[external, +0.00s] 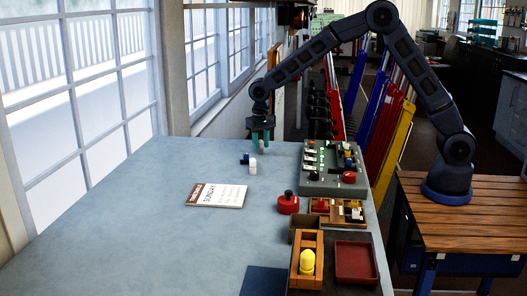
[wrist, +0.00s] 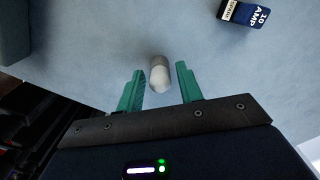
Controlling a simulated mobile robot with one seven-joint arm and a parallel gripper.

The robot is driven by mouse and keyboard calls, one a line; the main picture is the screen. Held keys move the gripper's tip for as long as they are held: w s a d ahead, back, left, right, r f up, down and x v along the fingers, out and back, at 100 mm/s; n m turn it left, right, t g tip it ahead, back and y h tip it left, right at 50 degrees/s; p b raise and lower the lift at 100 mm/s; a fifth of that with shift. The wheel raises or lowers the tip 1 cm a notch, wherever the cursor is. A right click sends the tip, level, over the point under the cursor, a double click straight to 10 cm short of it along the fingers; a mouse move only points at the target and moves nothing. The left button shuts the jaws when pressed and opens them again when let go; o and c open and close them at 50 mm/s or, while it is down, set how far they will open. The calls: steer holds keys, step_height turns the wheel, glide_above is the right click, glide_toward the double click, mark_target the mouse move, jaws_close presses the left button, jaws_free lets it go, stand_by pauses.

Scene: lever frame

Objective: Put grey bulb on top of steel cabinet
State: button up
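The grey bulb (wrist: 159,76) lies on the pale blue-grey tabletop in the wrist view, with a darker grey base and a pale rounded end. My gripper (wrist: 160,84) is open, its two green fingers apart on either side of the bulb's pale end, with visible gaps. In the external view my gripper (external: 262,137) points down low over the far part of the table, and its fingers obscure the bulb there. A grey cabinet (external: 510,112) stands at the far right; I cannot tell whether it is the steel cabinet.
A grey-green control box (external: 335,183) stands to the right. A notepad (external: 217,196), a red knob (external: 288,204), a yellow bulb (external: 307,262) in a wooden holder and a red tray (external: 356,276) are nearer the camera.

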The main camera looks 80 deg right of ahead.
steer(key=shift+o, duration=0.2)
steer(key=shift+r, duration=0.1)
step_height(320, 180, up, 11)
steer(key=s+a+r+n+t, duration=0.1)
steer(key=s+a+r+n, duration=0.1)
steer(key=s+r, duration=0.95)
steer(key=s+a+r+n+t, duration=0.1)
steer(key=s+r+n, duration=0.1)
steer(key=s, duration=1.1)
steer(key=s+a+r+n+t, duration=0.1)
steer(key=s+r+n, duration=0.15)
steer(key=s, duration=1.15)
steer(key=s+f+n+t, duration=0.1)
steer(key=s+f, duration=0.4)
steer(key=s, duration=0.6)
steer(key=shift+s+n+t, duration=0.3)
steer(key=shift+n, duration=0.45)
